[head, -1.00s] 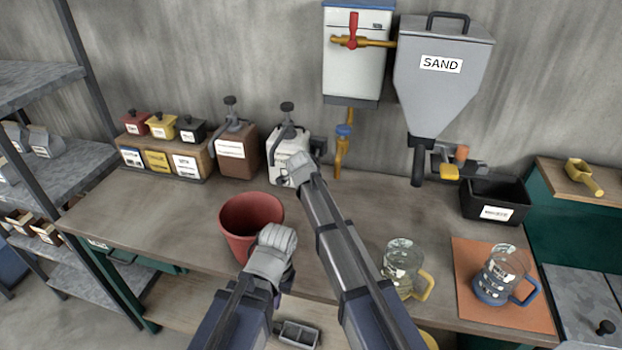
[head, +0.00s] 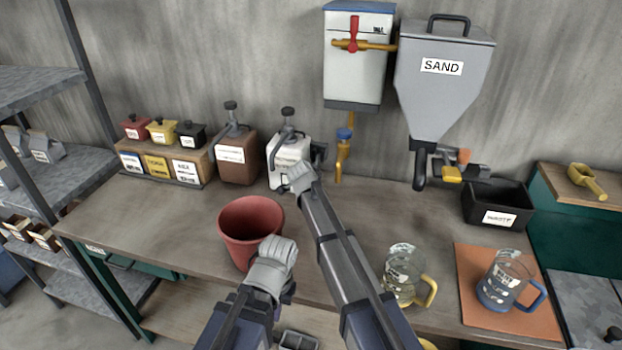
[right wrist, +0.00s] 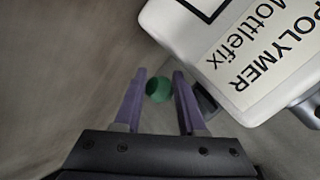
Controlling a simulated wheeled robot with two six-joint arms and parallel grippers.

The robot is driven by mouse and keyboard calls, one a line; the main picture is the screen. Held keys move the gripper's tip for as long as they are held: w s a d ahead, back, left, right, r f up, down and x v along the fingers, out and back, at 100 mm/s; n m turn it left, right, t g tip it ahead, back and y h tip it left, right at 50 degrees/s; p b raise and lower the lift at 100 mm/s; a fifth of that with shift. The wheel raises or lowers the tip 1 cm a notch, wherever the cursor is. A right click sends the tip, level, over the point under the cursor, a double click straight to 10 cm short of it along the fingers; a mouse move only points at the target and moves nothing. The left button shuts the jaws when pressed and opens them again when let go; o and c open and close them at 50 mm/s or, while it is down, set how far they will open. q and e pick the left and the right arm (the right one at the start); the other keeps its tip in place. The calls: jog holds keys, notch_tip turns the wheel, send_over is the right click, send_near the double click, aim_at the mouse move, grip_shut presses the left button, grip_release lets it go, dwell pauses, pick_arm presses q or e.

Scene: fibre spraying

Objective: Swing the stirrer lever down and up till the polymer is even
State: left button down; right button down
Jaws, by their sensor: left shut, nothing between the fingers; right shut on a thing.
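The polymer container (head: 290,160) is a white jug with a dark pump top, standing on the bench by the wall. Its label, reading POLYMER Mottlefix, shows close up in the right wrist view (right wrist: 250,45). My right gripper (head: 296,176) is just in front of the jug. In the right wrist view its two purple fingers (right wrist: 158,92) are shut on a green round knob (right wrist: 158,90), the lever's end, beside the jug. The lever's arm and the polymer inside are hidden. My left gripper (head: 277,252) is shut and empty, in front of the red bucket.
The red bucket (head: 250,225) stands left of my right arm. A brown container (head: 236,158) stands left of the jug. A glass jug (head: 404,275) with a yellow handle and one with a blue handle (head: 504,280) stand at right.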

jog(key=shift+d, duration=0.4)
jog(key=c, duration=0.5)
grip_release()
jog(key=shift+w, duration=0.1)
jog(key=shift+s+a+r, duration=0.1)
jog(key=shift+s+r, duration=0.05)
jog(key=shift+s, duration=0.1)
jog(key=p+v, duration=0.5)
jog(key=v, duration=0.2)
jog(key=shift+c, duration=0.4)
